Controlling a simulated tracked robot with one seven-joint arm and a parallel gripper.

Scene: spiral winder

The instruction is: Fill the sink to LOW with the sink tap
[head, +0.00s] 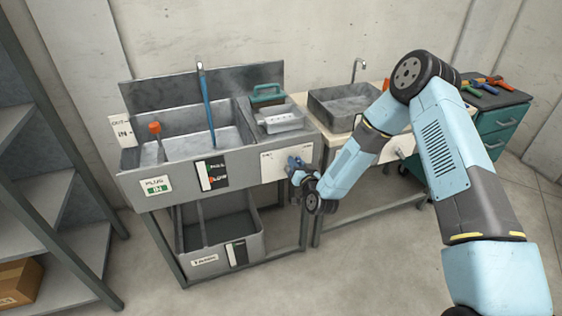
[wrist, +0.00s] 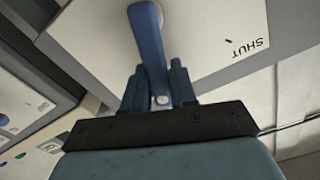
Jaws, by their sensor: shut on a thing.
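The grey sink (head: 175,147) stands against the wall in the head view, with a tall spout (head: 198,68) at its back. A blue stream (head: 207,105) runs from the spout down into the basin. The blue tap lever (wrist: 148,40) sits on a white front panel (head: 272,160) marked SHUT at one side. My gripper (wrist: 155,98) is shut on the lever, and it shows in the head view (head: 296,168) at the panel.
A lower tank (head: 217,227) sits under the sink. A second basin (head: 343,103), a tool cabinet (head: 500,118) and left shelves (head: 50,185) stand nearby. Floor in front is clear.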

